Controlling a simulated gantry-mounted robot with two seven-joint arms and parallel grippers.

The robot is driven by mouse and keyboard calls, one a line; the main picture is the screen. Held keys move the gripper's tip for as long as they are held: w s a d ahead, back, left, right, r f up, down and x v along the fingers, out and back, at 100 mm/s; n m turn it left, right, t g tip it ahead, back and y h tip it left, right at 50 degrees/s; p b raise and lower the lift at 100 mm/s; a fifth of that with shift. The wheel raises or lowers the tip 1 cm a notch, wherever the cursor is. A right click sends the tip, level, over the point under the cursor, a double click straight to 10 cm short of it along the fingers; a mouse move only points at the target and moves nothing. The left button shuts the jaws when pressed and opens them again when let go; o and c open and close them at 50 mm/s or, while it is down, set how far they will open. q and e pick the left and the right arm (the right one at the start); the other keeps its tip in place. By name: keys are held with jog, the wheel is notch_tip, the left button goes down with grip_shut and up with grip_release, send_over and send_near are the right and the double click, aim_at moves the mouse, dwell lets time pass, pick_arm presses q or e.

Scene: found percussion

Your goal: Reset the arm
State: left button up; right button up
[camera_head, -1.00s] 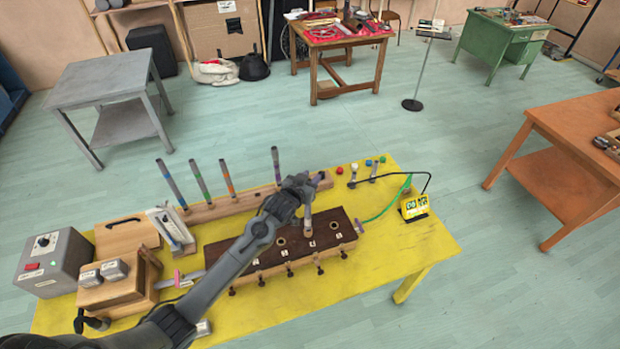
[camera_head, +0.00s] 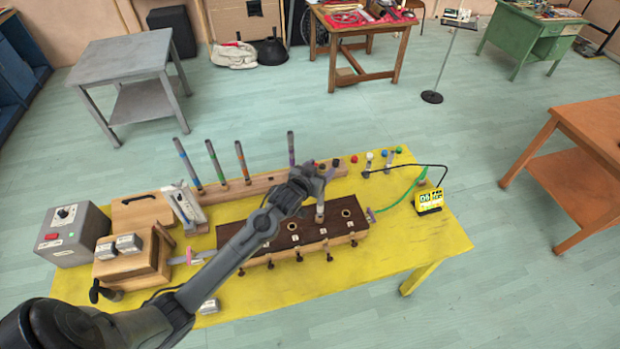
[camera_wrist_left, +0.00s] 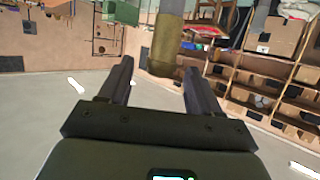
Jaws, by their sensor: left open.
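My left arm (camera_head: 240,245) reaches in from the lower left over the yellow table (camera_head: 395,262). My left gripper (camera_head: 328,170) is at the back of the dark-topped block (camera_head: 295,235), level with the rear wooden rail. In the left wrist view the two fingers (camera_wrist_left: 158,78) are spread with nothing held between them. An olive-tan cylinder (camera_wrist_left: 166,42) shows beyond the fingers; its distance is unclear. A pale grey tube (camera_head: 320,208) stands upright at the block, just in front of the gripper. The wrist covers part of the rail. My right gripper is not in view.
Several coloured-band tubes stand in the rail (camera_head: 225,200). A grey control box (camera_head: 75,235) and wooden boxes (camera_head: 130,262) are at the left. The table's front right is clear.

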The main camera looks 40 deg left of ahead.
pick_arm(q)
jog(key=s+d+m+g+h+p, duration=0.1)
jog(key=s+d, duration=0.4)
jog(key=s, duration=0.6)
jog(key=s+d+r+m+g+h+p, duration=0.1)
jog(key=s+d+g+p, duration=0.3)
jog(key=s, duration=0.7)
jog(key=s+d+m+g+h+p, duration=0.1)
jog(key=s+d+m+g+p, duration=0.1)
jog(key=s+d+g, duration=0.3)
jog(key=s+d+p, duration=0.1)
jog(key=s+d, duration=0.2)
jog(key=s, duration=0.4)
jog(key=shift+r+m, duration=0.3)
jog(key=shift+r, duration=0.1)
jog(key=shift+s+d, duration=0.1)
